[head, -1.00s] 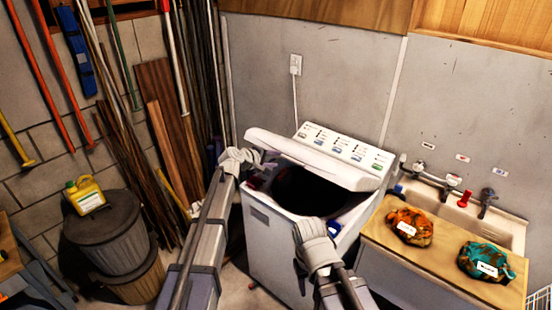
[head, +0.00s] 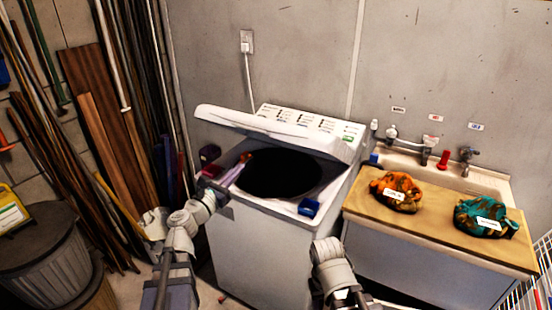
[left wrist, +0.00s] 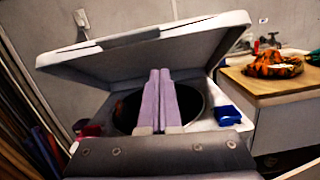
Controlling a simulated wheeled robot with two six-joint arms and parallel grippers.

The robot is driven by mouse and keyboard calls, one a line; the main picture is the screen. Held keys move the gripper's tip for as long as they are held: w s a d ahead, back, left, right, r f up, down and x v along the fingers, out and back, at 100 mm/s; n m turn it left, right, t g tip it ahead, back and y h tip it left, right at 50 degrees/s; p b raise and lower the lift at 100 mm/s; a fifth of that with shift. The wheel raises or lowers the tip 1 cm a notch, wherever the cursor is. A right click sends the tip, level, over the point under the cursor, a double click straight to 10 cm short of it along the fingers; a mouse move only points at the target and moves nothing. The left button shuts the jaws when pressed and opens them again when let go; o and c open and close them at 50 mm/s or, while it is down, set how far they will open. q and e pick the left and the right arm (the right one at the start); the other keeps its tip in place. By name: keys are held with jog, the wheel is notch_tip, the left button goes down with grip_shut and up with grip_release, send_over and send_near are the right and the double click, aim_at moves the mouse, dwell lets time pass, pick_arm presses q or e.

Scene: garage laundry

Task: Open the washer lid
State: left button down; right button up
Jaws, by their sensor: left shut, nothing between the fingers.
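The white washer (head: 262,245) stands in the middle of the head view. Its lid (head: 265,129) is tilted up, hinged at the back by the control panel, and the dark tub opening (head: 280,174) shows below it. The lid also shows raised in the left wrist view (left wrist: 150,55), above the tub (left wrist: 188,103). My left gripper (head: 236,170) is at the washer's left front, its purple fingers shut and empty under the raised lid, apart from it as far as I can tell. The fingers (left wrist: 160,98) point over the tub. My right arm is low before the washer; its fingers are not clearly visible.
A blue object (head: 309,207) lies on the washer's front right rim, and a dark red one (head: 209,154) on its left. A sink counter (head: 440,227) at right holds an orange bundle (head: 398,192) and a teal bundle (head: 484,218). Boards and poles lean at left.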

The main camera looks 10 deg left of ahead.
pick_arm(q)
jog(key=shift+s+f+n+b, duration=0.3)
jog(key=shift+s+f+n, duration=0.05)
jog(key=shift+n, duration=0.35)
pick_arm(e)
jog(key=shift+w+d+f, duration=0.1)
jog(key=shift+d+f, duration=0.15)
jog(key=shift+f, duration=0.55)
pick_arm(q)
jog(key=shift+w+r, duration=0.1)
pick_arm(e)
jog(key=shift+r, duration=0.1)
pick_arm(q)
jog(key=p, duration=0.2)
send_near(277, 134)
notch_tip(277, 134, down, 3)
jog(key=w+a, duration=0.2)
jog(key=w, duration=0.1)
jog(key=shift+w+d+r+p, duration=0.15)
jog(key=shift+w+r+p, duration=0.3)
jog(key=shift+r+p, duration=0.35)
jog(key=shift+w+d+r+p, duration=0.15)
jog(key=shift+w+r+p, duration=0.25)
jog(key=shift+r+p, duration=0.4)
pick_arm(e)
jog(key=shift+r, duration=2.4)
